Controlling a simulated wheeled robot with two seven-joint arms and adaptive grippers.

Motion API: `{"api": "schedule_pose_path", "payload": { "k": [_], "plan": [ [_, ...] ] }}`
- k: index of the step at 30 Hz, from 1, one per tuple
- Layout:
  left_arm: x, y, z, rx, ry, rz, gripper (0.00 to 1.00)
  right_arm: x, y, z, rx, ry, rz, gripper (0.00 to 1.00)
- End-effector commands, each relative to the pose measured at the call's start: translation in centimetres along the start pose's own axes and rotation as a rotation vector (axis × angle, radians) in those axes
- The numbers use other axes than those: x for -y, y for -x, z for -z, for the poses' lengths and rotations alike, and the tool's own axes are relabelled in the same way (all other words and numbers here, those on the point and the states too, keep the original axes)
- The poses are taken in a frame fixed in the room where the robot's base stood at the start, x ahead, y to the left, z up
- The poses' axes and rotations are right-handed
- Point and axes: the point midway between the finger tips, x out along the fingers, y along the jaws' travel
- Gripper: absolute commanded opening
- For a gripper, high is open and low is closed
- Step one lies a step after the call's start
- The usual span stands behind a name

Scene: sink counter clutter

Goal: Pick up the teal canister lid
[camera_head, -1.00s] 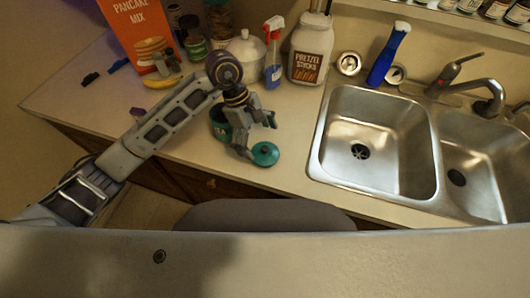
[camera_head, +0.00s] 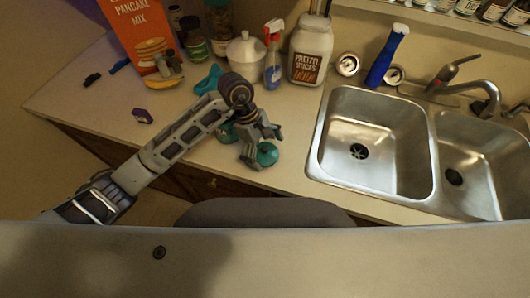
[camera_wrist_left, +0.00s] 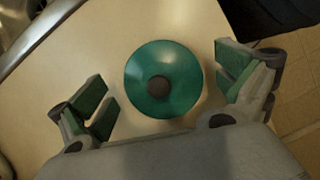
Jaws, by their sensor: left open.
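The teal canister lid (camera_head: 267,154), a round disc with a dark knob in its middle, lies on the counter left of the sink. In the left wrist view the lid (camera_wrist_left: 163,79) sits between the two spread fingers, a little beyond their tips, touching neither as far as I can see. My left gripper (camera_head: 261,149) is open and empty above the lid and hides part of it. It also shows in the left wrist view (camera_wrist_left: 168,88). The teal canister (camera_head: 225,132) stands just left of the gripper, mostly hidden behind my arm. My right gripper is not in view.
The double steel sink (camera_head: 375,145) lies to the right. A white sugar-bowl-like pot (camera_head: 246,54), spray bottle (camera_head: 273,62), pretzel jar (camera_head: 311,50) and pancake mix box (camera_head: 138,32) stand behind. A teal cloth-like item (camera_head: 208,79) and small purple box (camera_head: 142,116) lie left. The counter's front edge is close.

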Motion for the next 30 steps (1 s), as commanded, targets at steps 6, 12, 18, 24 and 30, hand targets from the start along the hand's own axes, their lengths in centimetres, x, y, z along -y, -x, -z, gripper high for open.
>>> {"api": "schedule_pose_path", "payload": {
  "k": [6,12,18,24,30],
  "plan": [
    [0.0,0.01,-0.01,0.0,0.0,0.0,1.0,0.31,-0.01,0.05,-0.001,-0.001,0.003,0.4],
    [0.0,0.02,-0.01,0.0,0.0,0.0,0.77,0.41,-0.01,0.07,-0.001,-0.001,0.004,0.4],
    [0.0,0.02,-0.01,0.0,0.0,0.0,0.61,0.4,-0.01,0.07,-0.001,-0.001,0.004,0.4],
    [0.0,0.03,-0.01,0.0,0.0,0.0,0.61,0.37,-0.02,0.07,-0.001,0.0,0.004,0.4],
    [-0.03,0.44,-0.18,0.001,0.0,-0.001,0.61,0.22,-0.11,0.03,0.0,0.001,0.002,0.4]
  ]
}}
